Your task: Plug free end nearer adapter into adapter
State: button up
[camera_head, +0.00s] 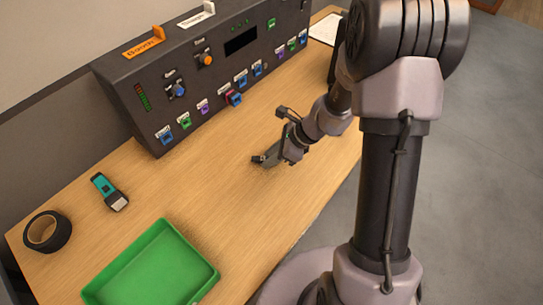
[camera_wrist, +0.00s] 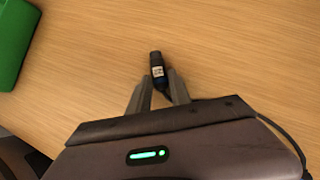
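A dark cable end (camera_wrist: 157,68) with a white label and a blue band sits between my fingertips in the wrist view. My gripper (camera_wrist: 161,82) appears shut on it, and a dark cable trails back between the fingers. In the head view my gripper (camera_head: 268,158) is low over the middle of the table, with the dark end at its tip. A teal and black piece with a pale end (camera_head: 109,192) lies at the left of the table, apart from my gripper. It may be the adapter, but I cannot tell. I cannot make out the cable's other end.
A green tray (camera_head: 205,262) is at the front, and a roll of black tape (camera_head: 47,232) is at the left. The wooden table (camera_head: 190,185) is bare between the tray and console.

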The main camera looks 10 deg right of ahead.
grip_shut()
notch_tip(320, 180, up, 5)
jog(key=p, duration=0.4)
jog(key=shift+r, duration=0.1)
